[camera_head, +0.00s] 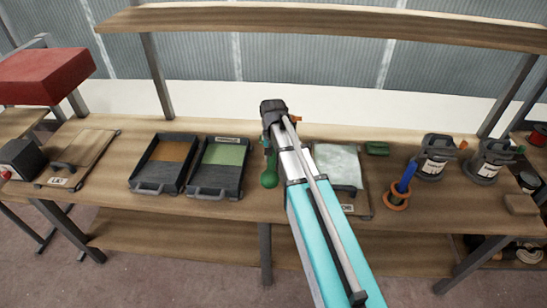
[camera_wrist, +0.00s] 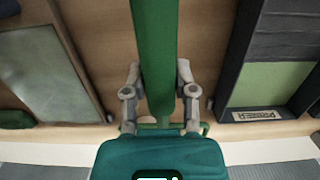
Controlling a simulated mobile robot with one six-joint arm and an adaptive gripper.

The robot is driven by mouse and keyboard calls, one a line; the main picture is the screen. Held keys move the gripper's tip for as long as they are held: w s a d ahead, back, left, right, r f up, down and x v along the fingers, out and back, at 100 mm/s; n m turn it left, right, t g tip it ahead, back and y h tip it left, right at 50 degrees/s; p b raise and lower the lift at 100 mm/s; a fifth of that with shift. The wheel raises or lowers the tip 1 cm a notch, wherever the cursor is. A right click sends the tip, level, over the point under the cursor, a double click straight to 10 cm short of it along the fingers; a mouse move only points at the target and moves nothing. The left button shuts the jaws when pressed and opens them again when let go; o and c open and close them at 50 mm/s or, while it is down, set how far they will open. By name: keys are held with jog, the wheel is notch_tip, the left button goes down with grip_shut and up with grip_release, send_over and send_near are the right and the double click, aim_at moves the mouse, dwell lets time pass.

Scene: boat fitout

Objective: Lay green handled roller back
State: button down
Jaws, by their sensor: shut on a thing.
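The green handled roller shows in the head view as a green handle (camera_head: 269,177), just left of my arm and right of the green-filled tray. In the wrist view its long green handle (camera_wrist: 155,40) runs up the middle of the picture. My gripper (camera_wrist: 158,75) is shut on this handle, one finger on each side. The roller's head is not clearly seen, and my arm hides part of the tool in the head view. I cannot tell whether the roller touches the bench or hangs just above it.
A dark tray with green inside (camera_head: 243,180) and one with brown inside (camera_head: 141,184) stand left of the roller. A pale panel on a board (camera_head: 338,163) lies right of my arm. Cans (camera_head: 434,158) stand farther right. A shelf (camera_head: 330,20) spans above the wooden bench.

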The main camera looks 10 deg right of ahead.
jog(key=shift+f+b, duration=4.45)
jog(key=shift+f, duration=0.3)
jog(key=shift+c, duration=1.7)
grip_release()
jog(key=shift+r, duration=0.15)
